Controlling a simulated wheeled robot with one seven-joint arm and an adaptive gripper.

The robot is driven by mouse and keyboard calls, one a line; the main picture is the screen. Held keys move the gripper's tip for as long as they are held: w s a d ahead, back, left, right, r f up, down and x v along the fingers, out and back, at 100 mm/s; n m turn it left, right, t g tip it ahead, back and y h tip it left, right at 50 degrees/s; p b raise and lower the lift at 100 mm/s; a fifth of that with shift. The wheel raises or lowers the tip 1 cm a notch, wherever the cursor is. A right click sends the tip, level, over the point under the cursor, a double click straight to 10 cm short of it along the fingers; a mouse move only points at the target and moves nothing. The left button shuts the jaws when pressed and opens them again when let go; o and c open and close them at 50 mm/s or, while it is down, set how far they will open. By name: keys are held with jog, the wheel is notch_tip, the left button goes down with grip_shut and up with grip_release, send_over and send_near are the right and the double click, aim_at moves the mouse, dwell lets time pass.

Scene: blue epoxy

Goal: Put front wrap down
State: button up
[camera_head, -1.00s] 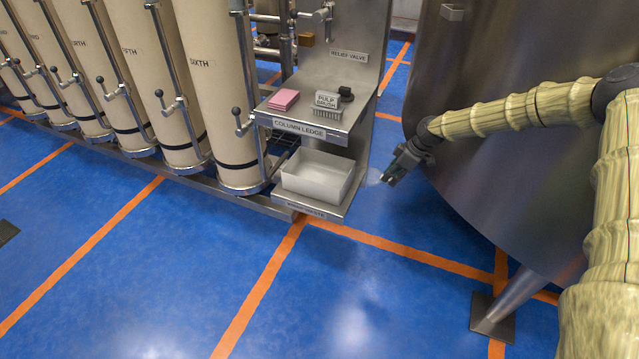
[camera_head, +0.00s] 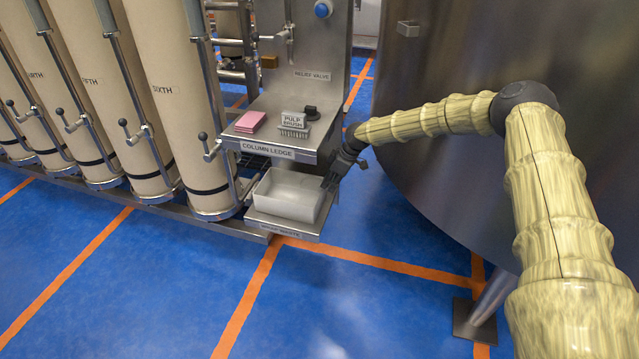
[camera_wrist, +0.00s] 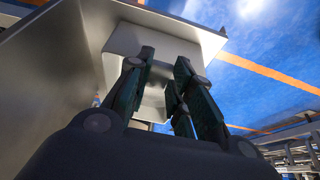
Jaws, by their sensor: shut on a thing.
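My gripper (camera_head: 331,182) is at the right end of a pale open bin (camera_head: 285,205), at about the height of its rim. I cannot tell whether it touches the bin. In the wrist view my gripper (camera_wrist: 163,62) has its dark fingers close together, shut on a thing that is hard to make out. It may be a thin clear wrap. No wrap can be told apart clearly in either view. The bin stands upright on the lower shelf (camera_head: 262,218), below the column ledge (camera_head: 268,151); its pale inside (camera_wrist: 115,45) shows beyond the fingers.
On the ledge above are a pink pad stack (camera_head: 250,122), a pulp brush (camera_head: 293,122) and a small black object (camera_head: 311,113). Tall beige columns (camera_head: 160,110) stand to the left. A large steel tank (camera_head: 440,180) is to the right. The blue floor (camera_head: 170,290) in front is clear.

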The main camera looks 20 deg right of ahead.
aim_at(319, 185)
jog(key=shift+w+a, duration=0.4)
jog(key=shift+a, duration=0.2)
jog(key=shift+w+a+f, duration=0.2)
jog(key=shift+w+a, duration=0.2)
jog(key=shift+a, duration=0.2)
jog(key=shift+w+a+f, duration=0.15)
jog(key=shift+w+a, duration=0.25)
jog(key=shift+a, duration=0.2)
jog(key=shift+f, duration=0.4)
jog(key=shift+f+b, duration=0.4)
jog(key=shift+f, duration=0.2)
jog(key=o, duration=0.7)
jog(key=shift+r, duration=0.1)
jog(key=shift+r+p, duration=0.45)
jog(key=shift+r, duration=0.2)
jog(key=shift+v, duration=3.65)
